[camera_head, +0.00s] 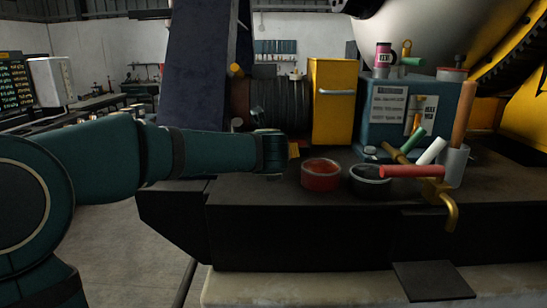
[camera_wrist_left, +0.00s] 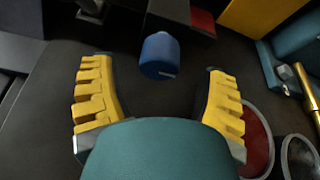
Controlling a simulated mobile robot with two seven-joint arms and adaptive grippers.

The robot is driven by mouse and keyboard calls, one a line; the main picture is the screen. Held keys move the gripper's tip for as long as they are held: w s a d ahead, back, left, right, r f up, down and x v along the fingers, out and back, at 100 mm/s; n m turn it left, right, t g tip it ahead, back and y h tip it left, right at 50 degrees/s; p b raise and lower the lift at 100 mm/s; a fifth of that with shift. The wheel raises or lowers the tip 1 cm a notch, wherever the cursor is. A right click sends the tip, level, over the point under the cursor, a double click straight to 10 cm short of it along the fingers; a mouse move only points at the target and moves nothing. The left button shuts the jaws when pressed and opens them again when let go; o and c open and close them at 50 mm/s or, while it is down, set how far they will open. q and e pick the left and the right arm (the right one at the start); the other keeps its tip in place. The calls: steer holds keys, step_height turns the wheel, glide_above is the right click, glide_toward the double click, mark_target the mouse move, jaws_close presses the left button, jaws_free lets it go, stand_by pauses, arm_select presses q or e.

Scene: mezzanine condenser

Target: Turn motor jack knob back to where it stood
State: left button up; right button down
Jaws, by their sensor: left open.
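A blue cylindrical knob (camera_wrist_left: 159,52), which I take for the motor jack knob, shows in the left wrist view. It lies ahead of my left gripper (camera_wrist_left: 156,76), roughly midway between its spread yellow fingers, with a gap on both sides. The fingers do not touch it. In the head view my left arm reaches from the left over the dark bench, and its gripper (camera_head: 292,150) is seen from behind, with only a bit of yellow finger showing. I cannot make out the knob there; the gripper probably hides it. My right gripper is in neither view.
A red-filled round tin (camera_head: 321,183) and a dark round tin (camera_head: 368,190) stand right of the gripper.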

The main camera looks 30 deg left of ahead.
arm_select(q)
steer(key=shift+x, duration=1.6)
steer(key=shift+s, duration=0.1)
steer(key=c, duration=1.2)
